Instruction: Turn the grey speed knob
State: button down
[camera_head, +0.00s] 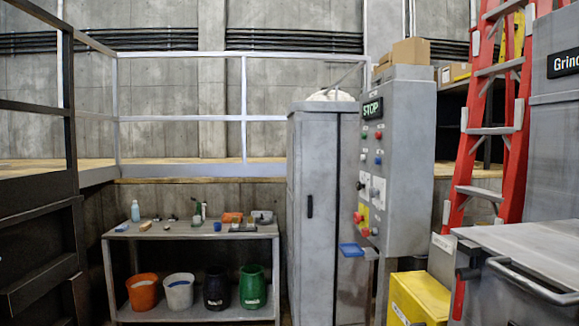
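A grey control panel (410,150) stands right of centre, its narrow control face turned to the left. Small dark knobs or switches sit on light plates midway down this face; one knob (361,185) is on the left plate and another (374,193) is on the right plate. They are too small to tell which is the grey speed knob or how it is turned. My gripper is not in view.
A grey cabinet (316,200) stands left of the panel. A blue tray (352,250) juts out below the controls. A yellow box (418,298) and a grey machine with a handle (530,280) stand at lower right. A workbench (190,231) with buckets is at left.

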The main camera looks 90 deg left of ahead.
aim_at(373, 192)
jog(key=u, duration=1.85)
jog(key=i+j, duration=0.5)
jog(key=i+j+z, duration=0.1)
jog(key=i+j, duration=0.45)
jog(key=j, duration=0.2)
jog(key=i+j, duration=0.45)
jog(key=j, duration=0.2)
